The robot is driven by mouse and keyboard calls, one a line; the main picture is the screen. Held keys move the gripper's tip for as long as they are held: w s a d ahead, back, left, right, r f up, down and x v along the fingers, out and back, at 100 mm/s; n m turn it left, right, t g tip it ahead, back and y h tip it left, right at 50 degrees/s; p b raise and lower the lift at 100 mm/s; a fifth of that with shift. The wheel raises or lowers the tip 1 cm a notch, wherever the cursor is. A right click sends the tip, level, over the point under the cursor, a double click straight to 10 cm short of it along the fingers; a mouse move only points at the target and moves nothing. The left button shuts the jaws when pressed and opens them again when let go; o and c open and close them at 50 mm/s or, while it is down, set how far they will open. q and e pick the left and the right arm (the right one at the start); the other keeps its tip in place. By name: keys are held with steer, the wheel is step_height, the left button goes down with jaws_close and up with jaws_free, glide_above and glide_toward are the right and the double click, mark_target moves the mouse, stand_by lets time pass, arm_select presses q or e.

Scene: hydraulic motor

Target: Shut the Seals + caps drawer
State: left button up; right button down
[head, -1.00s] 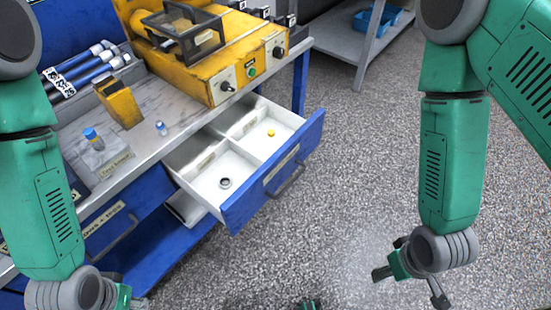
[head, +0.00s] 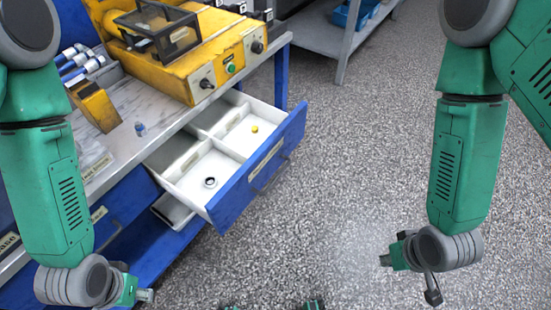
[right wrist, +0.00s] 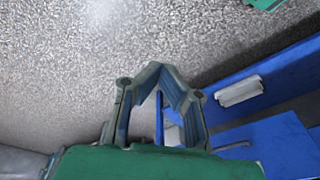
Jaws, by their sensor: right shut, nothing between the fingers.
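A blue-fronted drawer (head: 232,197) stands pulled out of the workbench in the head view.
The workbench top (head: 130,100) carries a yellow machine (head: 205,65), a yellow block (head: 97,105) and a small blue-capped item (head: 140,129). Another blue drawer (head: 125,205) is left of the open one. A grey shelf (head: 320,45) stands behind. The speckled floor (head: 330,190) is clear.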

steer(key=w+a+f+m+t+y+b, duration=0.2)
steer(key=w+f+m+t+b, duration=0.25)
steer(key=w, duration=0.75)
steer(key=m+t+y+b, duration=0.3)
steer(key=t+y+b, duration=0.2)
steer(key=y+b, duration=0.75)
glide_toward(288, 140)
steer(key=shift+h, duration=0.55)
steer(key=b+x, duration=0.1)
steer(key=x, duration=0.1)
steer(key=b+x, duration=0.2)
steer(key=x, duration=0.1)
steer(key=b+x, duration=0.2)
steer(key=x, duration=0.1)
steer(key=shift+s+r, duration=0.1)
steer(key=shift+r, duration=0.25)
